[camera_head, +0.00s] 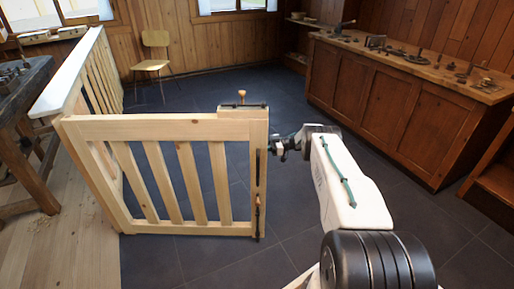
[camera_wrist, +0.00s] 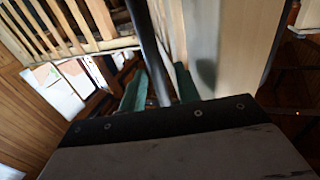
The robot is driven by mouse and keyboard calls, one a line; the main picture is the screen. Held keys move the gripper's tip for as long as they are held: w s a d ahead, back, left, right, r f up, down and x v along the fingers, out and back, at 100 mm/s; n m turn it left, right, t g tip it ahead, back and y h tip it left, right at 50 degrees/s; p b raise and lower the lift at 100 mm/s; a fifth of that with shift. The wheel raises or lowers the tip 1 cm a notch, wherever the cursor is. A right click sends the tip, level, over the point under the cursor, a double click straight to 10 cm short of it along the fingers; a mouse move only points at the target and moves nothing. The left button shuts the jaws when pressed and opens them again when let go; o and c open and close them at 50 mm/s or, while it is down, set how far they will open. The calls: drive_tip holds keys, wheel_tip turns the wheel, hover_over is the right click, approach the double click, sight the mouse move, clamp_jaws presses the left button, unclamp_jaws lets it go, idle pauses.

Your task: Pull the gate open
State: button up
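The pale wooden gate (camera_head: 190,128) with slanted-looking slats stands left of centre in the head view. Its left end meets the railing's corner; its right end carries a dark upright bar handle (camera_head: 258,190). A latch with a wooden knob (camera_head: 242,95) sits on top of that end. My gripper (camera_head: 278,147) is at the upper part of the bar, on its right side. In the wrist view the green fingers (camera_wrist: 160,90) lie either side of the dark bar (camera_wrist: 148,45), with a gap seemingly left between them. Contact at the fingertips is partly hidden.
A white-topped railing (camera_head: 75,70) runs back on the left, beside a workbench (camera_head: 25,120). A chair (camera_head: 155,55) stands behind. A long wooden cabinet (camera_head: 400,100) with tools lines the right. The dark tiled floor between gate and cabinet is clear.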

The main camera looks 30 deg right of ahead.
drive_tip(key=v, duration=0.7)
